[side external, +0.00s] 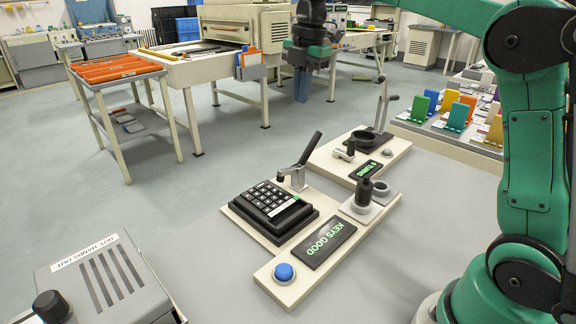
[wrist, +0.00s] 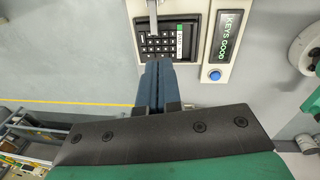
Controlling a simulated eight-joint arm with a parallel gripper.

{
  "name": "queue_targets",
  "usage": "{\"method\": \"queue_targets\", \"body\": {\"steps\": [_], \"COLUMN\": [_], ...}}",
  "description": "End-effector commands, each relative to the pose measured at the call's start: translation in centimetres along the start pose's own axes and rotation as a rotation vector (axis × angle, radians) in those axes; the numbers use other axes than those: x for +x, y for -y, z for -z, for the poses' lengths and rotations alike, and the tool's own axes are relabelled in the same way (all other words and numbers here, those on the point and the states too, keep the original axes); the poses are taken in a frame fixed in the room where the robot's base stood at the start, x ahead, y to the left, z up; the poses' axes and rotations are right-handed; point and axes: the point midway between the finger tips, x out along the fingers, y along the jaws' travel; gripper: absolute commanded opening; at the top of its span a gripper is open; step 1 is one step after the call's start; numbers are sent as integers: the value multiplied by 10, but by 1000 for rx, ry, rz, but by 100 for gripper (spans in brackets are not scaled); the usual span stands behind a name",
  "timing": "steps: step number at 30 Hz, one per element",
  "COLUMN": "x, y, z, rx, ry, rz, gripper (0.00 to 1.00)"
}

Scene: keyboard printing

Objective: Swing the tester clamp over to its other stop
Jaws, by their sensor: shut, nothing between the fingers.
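The tester clamp (side external: 296,176) is a metal toggle with a black handle (side external: 311,148) slanting up to the right. It stands at the back edge of a black keypad (side external: 268,203) seated on a cream tester base. In the wrist view the clamp (wrist: 153,17) shows as a grey bar at the top edge, over the keypad (wrist: 160,42). My gripper (side external: 302,94) hangs behind the tester in the side view, apart from the clamp. In the wrist view its blue fingers (wrist: 158,66) are together and empty, their tips near the keypad's lower edge.
The tester's display (side external: 328,243) reads KEYS GOOD, with a blue button (side external: 284,272) in front and a dark knob (side external: 364,190) beside it. A second station with a crank (side external: 383,108) stands behind right. A grey box (side external: 104,279) is at front left.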

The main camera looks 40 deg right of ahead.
Motion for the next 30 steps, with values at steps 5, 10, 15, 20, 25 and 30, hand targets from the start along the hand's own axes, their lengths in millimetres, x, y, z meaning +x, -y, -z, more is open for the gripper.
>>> {"method": "queue_targets", "body": {"steps": [5, 10, 15, 20, 25, 30], "x": [-10, 2, 30, 62, 94, 110], "y": [-1, -2, -2, -3, -4, -5], "z": [-46, -48, -48, -48, -52, -69], "rx": [-26, -33, -33, -34, -31, -30], "ry": [9, 10, 10, 10, 11, 10], "rz": [-24, -26, -26, -25, -25, -25], "gripper": [0, 0, 0, 0, 0, 0]}}
